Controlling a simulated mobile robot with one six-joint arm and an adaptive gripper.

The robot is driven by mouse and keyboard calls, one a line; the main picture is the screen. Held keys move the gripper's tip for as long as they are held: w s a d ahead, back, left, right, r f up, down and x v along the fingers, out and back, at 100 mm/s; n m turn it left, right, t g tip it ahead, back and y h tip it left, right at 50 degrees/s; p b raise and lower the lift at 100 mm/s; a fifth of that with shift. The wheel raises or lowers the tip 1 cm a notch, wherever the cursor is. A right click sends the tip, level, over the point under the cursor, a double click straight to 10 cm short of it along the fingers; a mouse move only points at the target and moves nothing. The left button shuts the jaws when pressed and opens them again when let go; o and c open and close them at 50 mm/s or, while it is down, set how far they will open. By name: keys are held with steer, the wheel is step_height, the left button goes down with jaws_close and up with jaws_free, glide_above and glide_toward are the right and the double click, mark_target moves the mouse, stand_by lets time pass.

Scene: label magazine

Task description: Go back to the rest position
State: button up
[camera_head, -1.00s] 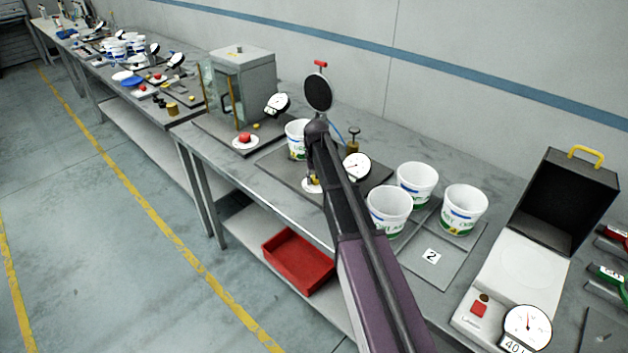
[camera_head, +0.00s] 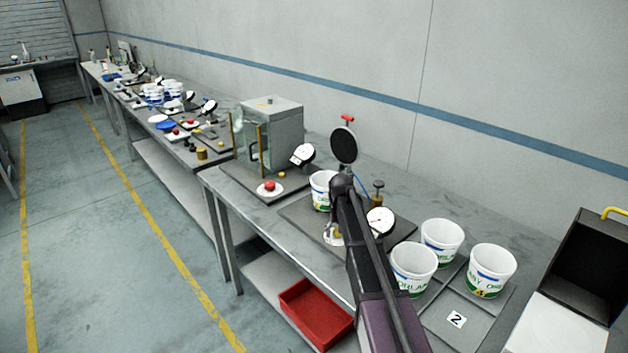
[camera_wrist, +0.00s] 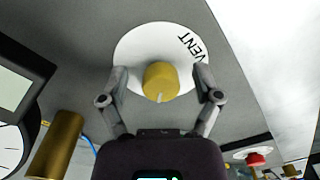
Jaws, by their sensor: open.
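My gripper (camera_wrist: 161,84) is open in the wrist view. Its two fingers stand either side of a yellow knob (camera_wrist: 160,80) on a white round plate marked VENT (camera_wrist: 135,45). I cannot tell whether the fingers touch the knob. In the head view my arm reaches over the bench and hides most of the gripper. The white VENT plate (camera_head: 333,236) shows only in part beside the arm there.
A gauge (camera_head: 380,221) and a brass post (camera_head: 377,199) stand close to my arm. White tubs (camera_head: 414,267) stand at the right, and one tub (camera_head: 321,188) stands behind the arm. A glass-doored cabinet (camera_head: 272,135) is further left. The floor aisle (camera_head: 110,260) is clear.

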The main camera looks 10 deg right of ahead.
steer(key=s, duration=2.8)
steer(key=shift+s+a, duration=0.15)
steer(key=shift+a, duration=0.1)
